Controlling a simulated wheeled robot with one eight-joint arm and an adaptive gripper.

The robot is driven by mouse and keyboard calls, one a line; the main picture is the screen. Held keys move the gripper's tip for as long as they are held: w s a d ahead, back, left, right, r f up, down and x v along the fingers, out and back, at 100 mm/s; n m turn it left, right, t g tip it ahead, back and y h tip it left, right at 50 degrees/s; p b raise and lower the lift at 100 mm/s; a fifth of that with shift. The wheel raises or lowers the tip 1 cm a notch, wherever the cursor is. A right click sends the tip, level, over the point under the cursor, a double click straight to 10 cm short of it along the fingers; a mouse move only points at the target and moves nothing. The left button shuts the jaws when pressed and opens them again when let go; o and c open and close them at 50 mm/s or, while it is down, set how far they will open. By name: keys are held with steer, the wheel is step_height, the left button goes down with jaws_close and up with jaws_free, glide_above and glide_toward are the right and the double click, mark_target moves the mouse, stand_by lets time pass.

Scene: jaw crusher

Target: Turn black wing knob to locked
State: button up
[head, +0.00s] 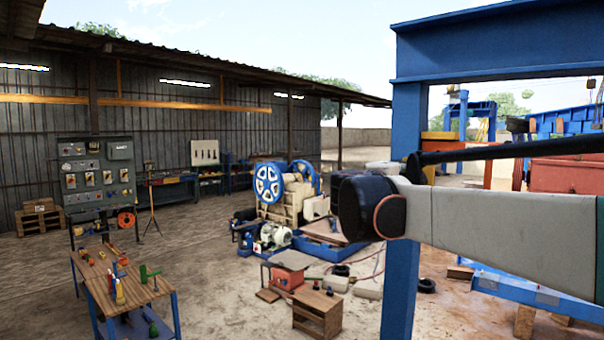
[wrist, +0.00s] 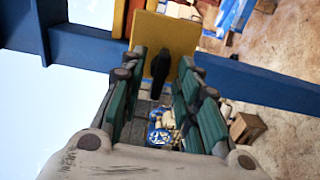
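The black wing knob (wrist: 160,72) shows in the wrist view on a yellow panel (wrist: 172,30). It appears as a dark upright bar. My gripper (wrist: 162,62) is open, with its green-padded fingers on either side of the knob. Gaps show between the knob and both fingers, and I see no contact. I cannot tell how far the fingertips are from the panel. In the head view my arm crosses the right side, and neither the gripper nor the knob can be made out. Any lock marking is too small to read.
A blue steel post and beam (head: 405,120) stand close to my arm in the head view. A blue beam (wrist: 270,86) also runs beside the panel in the wrist view.

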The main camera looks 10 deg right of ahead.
jaws_close()
steer(key=shift+m, duration=0.3)
steer(key=m+b, duration=0.2)
steer(key=m, duration=1.5)
steer(key=shift+s, duration=0.1)
steer(key=shift+m, duration=0.3)
jaws_free()
steer(key=shift+a, duration=0.1)
